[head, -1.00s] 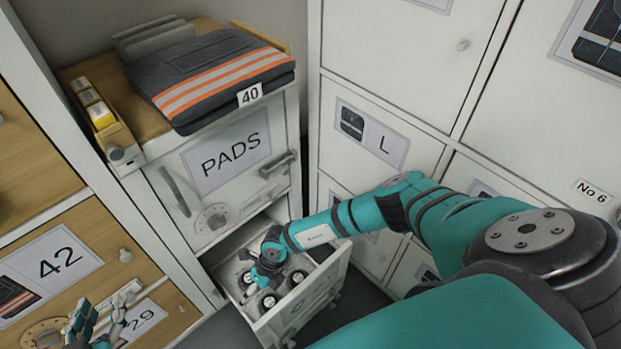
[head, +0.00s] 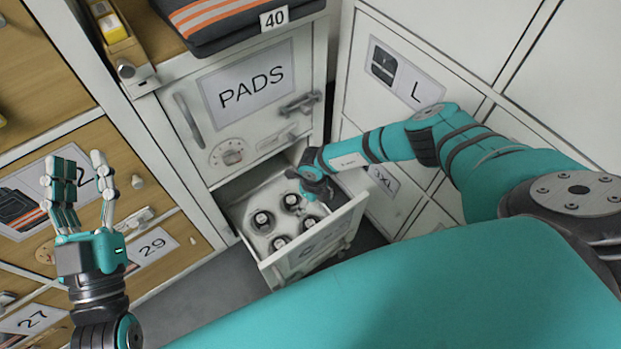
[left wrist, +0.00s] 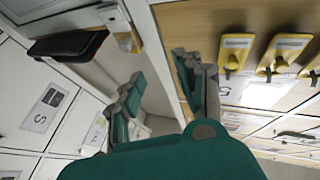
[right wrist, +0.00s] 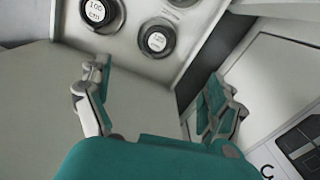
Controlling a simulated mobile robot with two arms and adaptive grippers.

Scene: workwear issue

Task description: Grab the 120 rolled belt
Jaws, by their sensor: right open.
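Several dark rolled belts with round white labels sit in the open drawer (head: 333,228) below the PADS door. In the head view they include a left one (head: 262,220), a back one (head: 291,202), a front one (head: 280,243) and a right one (head: 311,222); their labels are too small to read. In the right wrist view one roll (right wrist: 101,14) reads 100 cm; the label on another roll (right wrist: 157,40) is unclear. My right gripper (head: 318,188) is open and empty above the drawer's back right. My left gripper (head: 75,170) is open and empty, raised at the left.
The PADS door (head: 245,90) is shut above the drawer. A folded dark garment (head: 235,20) tagged 40 lies on top. Wooden drawers (head: 150,185) stand at the left, white lockers (head: 440,50) at the right. Grey floor is free in front.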

